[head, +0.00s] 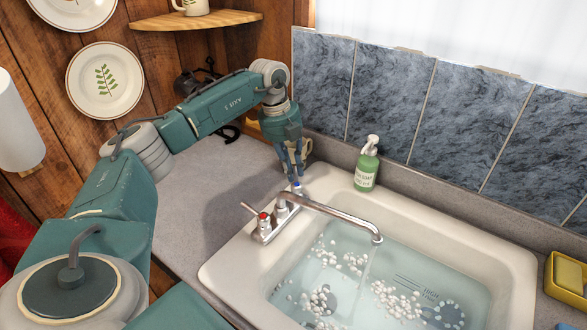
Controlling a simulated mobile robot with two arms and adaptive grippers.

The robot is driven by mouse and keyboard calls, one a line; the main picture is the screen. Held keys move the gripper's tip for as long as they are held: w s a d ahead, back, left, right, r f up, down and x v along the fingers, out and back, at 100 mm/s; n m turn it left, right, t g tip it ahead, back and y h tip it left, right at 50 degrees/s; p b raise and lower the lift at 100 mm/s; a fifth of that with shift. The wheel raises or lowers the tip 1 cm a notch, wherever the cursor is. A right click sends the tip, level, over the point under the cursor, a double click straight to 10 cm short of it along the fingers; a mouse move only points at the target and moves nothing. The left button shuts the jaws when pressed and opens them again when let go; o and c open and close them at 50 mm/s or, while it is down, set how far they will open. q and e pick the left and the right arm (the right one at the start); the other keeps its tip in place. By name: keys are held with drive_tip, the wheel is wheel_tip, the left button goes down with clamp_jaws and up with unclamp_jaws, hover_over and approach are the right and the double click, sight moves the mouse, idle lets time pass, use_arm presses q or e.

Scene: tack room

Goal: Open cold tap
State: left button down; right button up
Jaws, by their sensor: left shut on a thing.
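The cold tap (297,188), with a blue marker, stands at the far end of the chrome faucet, at the back left of the sink. My left gripper (293,176) points down over it and is shut on its handle, with the fingers hiding part of it. The hot tap (263,222), with a red marker, is at the near end with its lever sticking out to the left. The spout (335,218) reaches right over the basin, and a thin pale stream runs down from its tip. My right gripper is out of view.
The white sink (222,270) holds water with several pale pebble-like bits. A green soap bottle (366,168) stands behind it, close right of my gripper. A yellow sponge holder (566,280) is at the right. Grey counter (200,190) lies clear at the left.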

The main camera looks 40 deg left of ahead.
use_arm(q)
drive_tip(key=c, duration=1.6)
unclamp_jaws()
drive_tip(key=r, duration=0.4)
drive_tip(key=s+a+r, duration=0.1)
drive_tip(key=r, duration=0.7)
drive_tip(key=shift+s+a, duration=0.3)
drive_tip(key=shift+a, duration=0.1)
drive_tip(key=shift+f, duration=0.1)
